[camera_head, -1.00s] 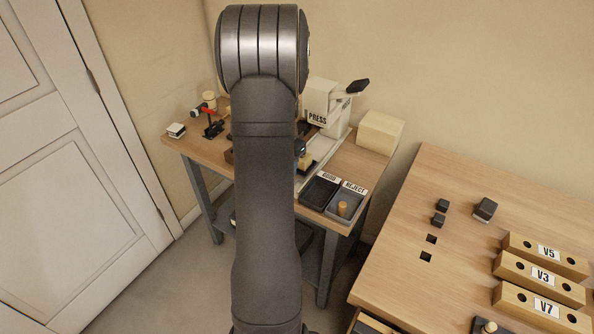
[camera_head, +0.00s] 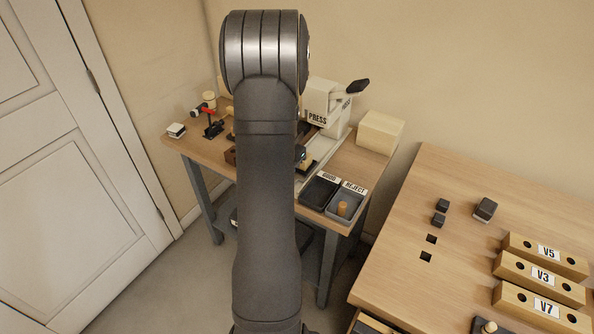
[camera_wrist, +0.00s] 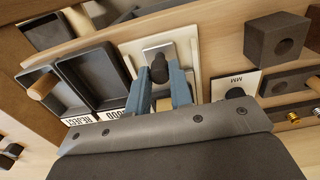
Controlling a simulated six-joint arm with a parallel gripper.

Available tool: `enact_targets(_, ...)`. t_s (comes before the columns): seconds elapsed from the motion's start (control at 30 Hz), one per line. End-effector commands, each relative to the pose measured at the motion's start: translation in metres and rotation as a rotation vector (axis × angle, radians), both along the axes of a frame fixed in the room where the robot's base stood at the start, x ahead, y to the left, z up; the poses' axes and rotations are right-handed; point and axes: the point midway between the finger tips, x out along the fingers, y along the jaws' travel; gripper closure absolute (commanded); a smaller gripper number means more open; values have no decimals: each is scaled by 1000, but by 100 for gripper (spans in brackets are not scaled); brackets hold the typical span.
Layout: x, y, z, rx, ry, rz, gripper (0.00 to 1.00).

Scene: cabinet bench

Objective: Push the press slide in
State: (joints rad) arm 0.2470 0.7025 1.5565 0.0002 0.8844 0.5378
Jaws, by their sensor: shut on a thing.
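The white press (camera_head: 320,103) stands at the back of the far bench, its lever with a black grip raised to the right. Its pale slide (camera_head: 306,181) runs forward from the press, partly hidden by my arm. In the wrist view the slide's metal plate (camera_wrist: 151,50) lies in a cream frame, with a black knob (camera_wrist: 158,67) on it. My gripper (camera_wrist: 160,84) has its two blue-grey fingers on either side of this knob and is shut on it. In the head view my arm hides most of the gripper.
A black GOOD tray (camera_head: 320,192) and a grey REJECT tray (camera_head: 345,205) holding a wooden peg stand right of the slide. A cream block (camera_head: 380,133) sits behind them.

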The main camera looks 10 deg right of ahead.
Motion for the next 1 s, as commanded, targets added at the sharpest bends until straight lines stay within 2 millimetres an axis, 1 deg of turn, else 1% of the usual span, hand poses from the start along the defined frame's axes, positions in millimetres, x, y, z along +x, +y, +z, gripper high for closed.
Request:
enact_targets(0.5,22,-21,1,-1,-4,-1,93)
enact_targets(1.0,26,-26,1,-5,-8,0,93)
